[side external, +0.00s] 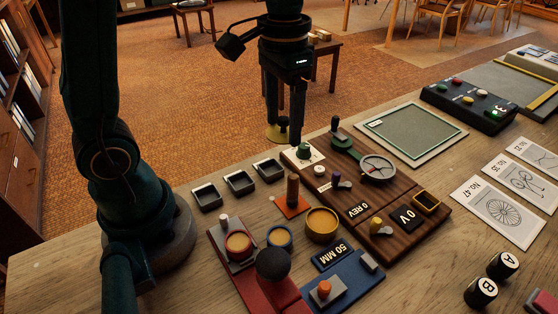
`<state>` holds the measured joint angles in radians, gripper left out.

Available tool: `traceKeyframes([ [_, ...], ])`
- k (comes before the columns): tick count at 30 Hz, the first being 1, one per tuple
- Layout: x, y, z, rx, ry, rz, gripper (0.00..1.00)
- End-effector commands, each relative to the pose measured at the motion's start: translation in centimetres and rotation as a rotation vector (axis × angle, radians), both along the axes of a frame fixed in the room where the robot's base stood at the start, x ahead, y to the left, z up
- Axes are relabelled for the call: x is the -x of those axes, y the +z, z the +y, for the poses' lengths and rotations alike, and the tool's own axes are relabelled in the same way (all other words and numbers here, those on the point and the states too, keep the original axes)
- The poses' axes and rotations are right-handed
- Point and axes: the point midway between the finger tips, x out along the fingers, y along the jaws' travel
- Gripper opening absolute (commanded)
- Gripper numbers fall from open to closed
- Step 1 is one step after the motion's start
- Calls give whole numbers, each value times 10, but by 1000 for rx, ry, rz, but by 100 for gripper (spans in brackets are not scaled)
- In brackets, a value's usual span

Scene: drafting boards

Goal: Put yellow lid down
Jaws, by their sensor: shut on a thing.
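My gripper (284,122) is shut on the dark knob of the yellow lid (272,135), a flat round disc. The lid hangs level, beyond the back edge of the bench in the picture, and appears clear of any surface. A round yellow pot (322,236) stands on the bench below and to the right. A smaller round piece with a blue rim (268,236) is left of it, and a yellow-topped round piece (238,246) sits on a red board. Which one the lid matches I cannot tell.
Three dark trays (239,183) lie near the back edge. A wooden panel (400,205) with knobs and a dial is to the right. An upright brown post (293,190) on an orange base and a dark ball knob (273,264) rise between.

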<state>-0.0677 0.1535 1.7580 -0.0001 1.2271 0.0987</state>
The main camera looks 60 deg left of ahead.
Motion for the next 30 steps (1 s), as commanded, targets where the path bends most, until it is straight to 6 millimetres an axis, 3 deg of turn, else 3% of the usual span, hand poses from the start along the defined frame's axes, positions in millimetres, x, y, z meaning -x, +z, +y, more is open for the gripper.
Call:
traceKeyframes([
  [5,14,-7,9,3,-133,20,19],
  [9,39,-14,34,9,-180,27,19],
  [19,97,-25,77,12,-75,19,19],
  [26,106,-23,88,1,23,4,19],
  [30,103,-30,77,3,23,6,19],
])
